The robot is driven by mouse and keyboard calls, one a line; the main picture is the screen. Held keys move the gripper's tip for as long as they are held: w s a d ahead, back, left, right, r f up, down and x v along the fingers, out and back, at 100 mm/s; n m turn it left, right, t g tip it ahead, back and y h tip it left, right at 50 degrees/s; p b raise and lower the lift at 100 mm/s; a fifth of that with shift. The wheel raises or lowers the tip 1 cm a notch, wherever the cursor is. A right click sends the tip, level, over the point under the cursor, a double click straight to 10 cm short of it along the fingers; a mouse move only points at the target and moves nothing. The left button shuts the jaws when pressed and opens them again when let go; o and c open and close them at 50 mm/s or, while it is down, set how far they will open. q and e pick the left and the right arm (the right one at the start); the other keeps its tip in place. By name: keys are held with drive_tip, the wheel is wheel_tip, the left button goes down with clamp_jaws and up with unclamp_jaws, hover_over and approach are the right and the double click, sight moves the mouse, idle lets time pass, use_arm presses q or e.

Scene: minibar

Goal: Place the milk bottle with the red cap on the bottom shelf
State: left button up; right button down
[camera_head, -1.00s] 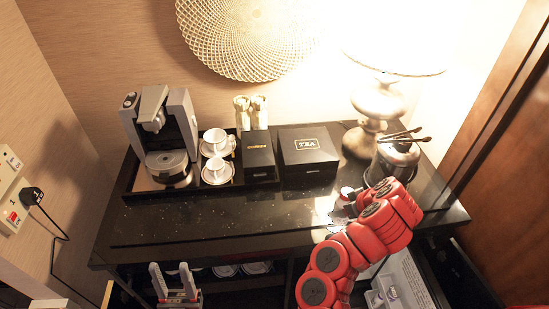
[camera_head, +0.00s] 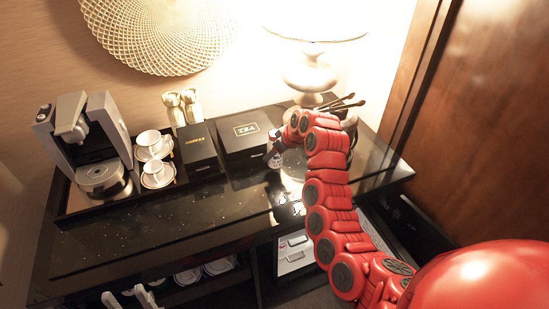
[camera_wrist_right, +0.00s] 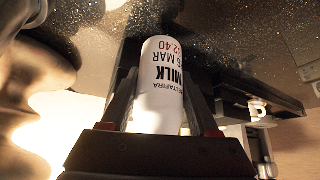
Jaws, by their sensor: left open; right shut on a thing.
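The milk bottle (camera_wrist_right: 160,85) is white with black and red print, which reads upside down in the right wrist view. My right gripper (camera_wrist_right: 160,105) is shut on it, one finger on each side. In the head view the bottle (camera_head: 274,157) is small and partly hidden by my red right arm, at the right of the tea box; its cap is hard to make out. My left gripper (camera_head: 130,300) is open and empty at the bottom left, partly cut off. The bottom shelf (camera_head: 185,296) lies below the black counter and is mostly hidden.
On the counter (camera_head: 130,240) stand a coffee machine (camera_head: 95,150), cups (camera_head: 155,172), a coffee box (camera_head: 198,145), the tea box (camera_head: 245,133) and a lamp (camera_head: 308,72). The counter's front left is clear.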

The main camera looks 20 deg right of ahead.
sight(275, 160)
drive_tip(key=shift+w+f, duration=0.1)
drive_tip(key=shift+w, duration=0.2)
drive_tip(key=shift+f+p, duration=0.3)
drive_tip(key=shift+p, duration=0.15)
wheel_tip(275, 160, down, 2)
drive_tip(key=shift+s+f+p, duration=0.1)
drive_tip(key=shift+p, duration=0.65)
drive_tip(key=shift+f, duration=0.3)
drive_tip(key=shift+f+b, duration=0.3)
drive_tip(key=shift+b, duration=0.1)
drive_tip(key=shift+c, duration=0.7)
unclamp_jaws()
drive_tip(key=shift+r, duration=0.1)
